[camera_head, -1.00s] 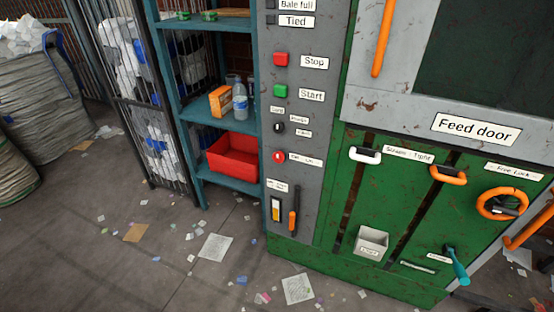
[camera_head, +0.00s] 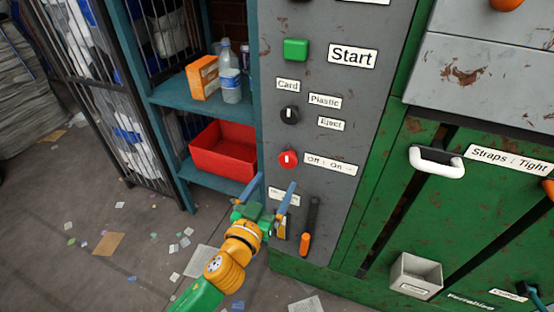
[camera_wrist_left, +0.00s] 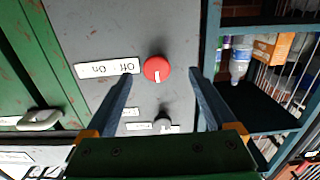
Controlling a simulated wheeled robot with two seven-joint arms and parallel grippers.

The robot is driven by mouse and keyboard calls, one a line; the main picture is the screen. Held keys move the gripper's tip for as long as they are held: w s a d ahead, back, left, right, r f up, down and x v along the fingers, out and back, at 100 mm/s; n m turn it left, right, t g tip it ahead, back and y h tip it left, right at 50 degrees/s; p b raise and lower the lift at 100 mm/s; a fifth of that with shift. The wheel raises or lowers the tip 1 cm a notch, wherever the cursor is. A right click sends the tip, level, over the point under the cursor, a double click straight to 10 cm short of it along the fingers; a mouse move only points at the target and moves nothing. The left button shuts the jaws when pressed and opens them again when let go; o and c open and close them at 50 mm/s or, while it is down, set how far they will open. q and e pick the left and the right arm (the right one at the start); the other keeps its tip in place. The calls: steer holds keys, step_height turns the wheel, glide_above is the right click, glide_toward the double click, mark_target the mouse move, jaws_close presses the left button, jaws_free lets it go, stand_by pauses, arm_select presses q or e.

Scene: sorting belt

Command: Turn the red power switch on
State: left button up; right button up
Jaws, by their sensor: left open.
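The red power switch (camera_head: 288,159) is a round red knob with a white mark on the grey control panel, left of its "Off : On" label (camera_head: 330,164). In the head view the white mark looks roughly upright. My left gripper (camera_head: 269,190) is open and empty, just below the knob in that view. In the left wrist view the red knob (camera_wrist_left: 157,69) lies ahead between the two blue fingers of the gripper (camera_wrist_left: 165,80), with a gap on both sides. I see no contact. My right gripper is out of view.
A black selector knob (camera_head: 290,115) and a green Start button (camera_head: 296,49) sit above the switch. An orange-handled lever (camera_head: 305,244) is below it. A blue shelf (camera_head: 180,100) with a red bin (camera_head: 222,151) stands to the left. A white handle (camera_head: 437,161) sticks out at right.

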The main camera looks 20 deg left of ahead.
mark_target(287, 162)
arm_select(q)
steer(key=shift+w+d+r, duration=0.3)
steer(key=shift+w+r, duration=0.5)
steer(key=shift+w, duration=0.15)
steer(key=w, duration=0.3)
steer(key=shift+w+d+f, duration=0.15)
steer(key=shift+w, duration=0.35)
steer(key=shift+s, duration=0.1)
steer(key=shift+c, duration=1.1)
steer(key=c, duration=1.2)
steer(key=shift+o, duration=0.2)
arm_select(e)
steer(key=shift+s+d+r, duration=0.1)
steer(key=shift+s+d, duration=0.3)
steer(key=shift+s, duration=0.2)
